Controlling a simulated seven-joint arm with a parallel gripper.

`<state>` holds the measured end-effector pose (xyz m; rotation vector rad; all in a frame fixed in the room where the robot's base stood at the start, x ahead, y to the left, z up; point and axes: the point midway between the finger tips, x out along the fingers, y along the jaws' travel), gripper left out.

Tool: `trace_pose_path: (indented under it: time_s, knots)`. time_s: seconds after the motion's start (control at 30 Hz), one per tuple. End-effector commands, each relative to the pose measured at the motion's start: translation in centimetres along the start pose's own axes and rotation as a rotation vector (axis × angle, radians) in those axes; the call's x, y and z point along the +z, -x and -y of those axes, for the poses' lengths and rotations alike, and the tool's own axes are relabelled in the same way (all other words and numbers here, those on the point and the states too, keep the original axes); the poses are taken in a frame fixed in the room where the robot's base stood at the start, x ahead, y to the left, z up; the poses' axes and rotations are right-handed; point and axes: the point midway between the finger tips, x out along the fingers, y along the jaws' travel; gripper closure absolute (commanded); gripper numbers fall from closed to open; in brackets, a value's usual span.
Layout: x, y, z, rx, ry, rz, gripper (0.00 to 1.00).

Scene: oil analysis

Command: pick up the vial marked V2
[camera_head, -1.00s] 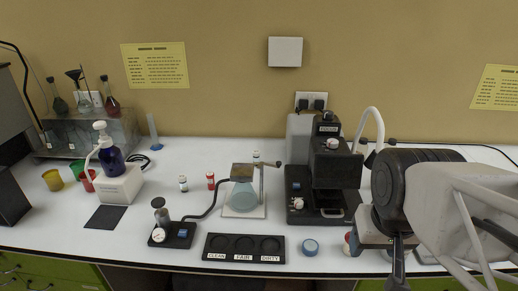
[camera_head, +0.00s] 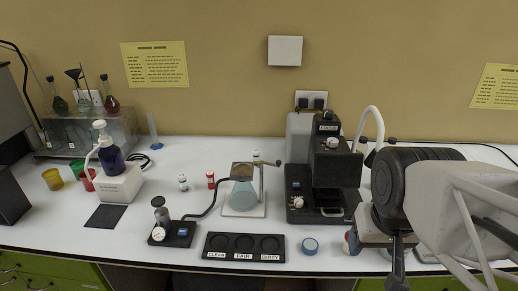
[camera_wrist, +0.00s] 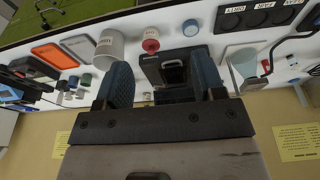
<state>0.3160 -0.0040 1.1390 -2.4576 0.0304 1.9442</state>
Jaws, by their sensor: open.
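Several small vials stand on the white bench in the head view: a white-capped vial (camera_head: 183,183), a red vial (camera_head: 211,180) and a vial at the back (camera_head: 256,157) partly behind the flask stand. Their markings are too small to read, so I cannot tell which is V2. My gripper (camera_wrist: 163,68) is open and empty in the wrist view, with its two dark fingers apart above the bench. In the head view my arm is at the right, well to the right of the vials.
The black tray (camera_head: 244,257) labelled CLEAN, FAIR and DIRTY lies at the front. The flask (camera_head: 243,195) and the black instrument (camera_head: 337,165) stand between the vials and my arm. A pump bottle (camera_head: 110,165) stands left. A blue-lidded tin (camera_head: 310,246) sits near the front edge.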

Motion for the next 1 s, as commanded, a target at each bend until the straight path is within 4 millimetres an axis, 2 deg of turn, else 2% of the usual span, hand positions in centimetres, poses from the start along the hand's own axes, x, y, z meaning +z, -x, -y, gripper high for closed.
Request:
trace_pose_path:
  time_s: [0.17,0.37,0.67,1.0]
  knots:
    - [-0.8,0.2,0.1,-0.001,0.019,0.003,0.37]
    - [-3.6,0.5,0.6,-0.004,0.092,0.014,0.37]
    - [-10.9,0.9,1.9,-0.015,0.278,0.039,0.37]
    - [-19.4,-0.1,4.2,-0.032,0.501,0.066,0.37]
